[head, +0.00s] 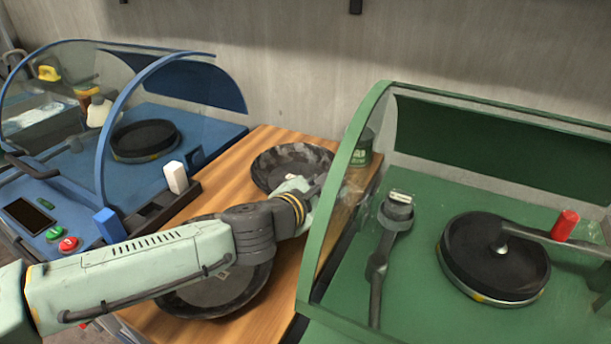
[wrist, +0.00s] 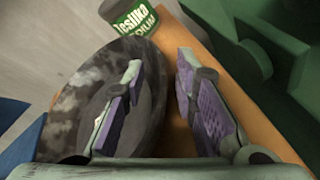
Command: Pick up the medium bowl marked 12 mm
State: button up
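A dark, mottled grey bowl (head: 273,163) sits at the back of the wooden table; it also shows in the wrist view (wrist: 75,100). I cannot read a 12 mm mark on it. My gripper (wrist: 160,62) is open at the bowl's right side. In the wrist view its left finger is over the bowl's inside and its right finger is outside the rim, over the wood. Neither finger visibly grips the wall. In the head view my gripper (head: 318,184) is partly behind the green frame. A second dark bowl (head: 190,297) lies nearer, partly hidden under my arm.
A green can (head: 362,148) stands behind the bowl; its label in the wrist view (wrist: 128,18) ends in "DIUM". A green machine (head: 420,250) with a clear hood and dark turntable (head: 480,262) is at right. A blue machine (head: 205,120) is at left. Wood (head: 232,160) shows between.

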grip_shut()
dwell(0.3)
dwell(0.5)
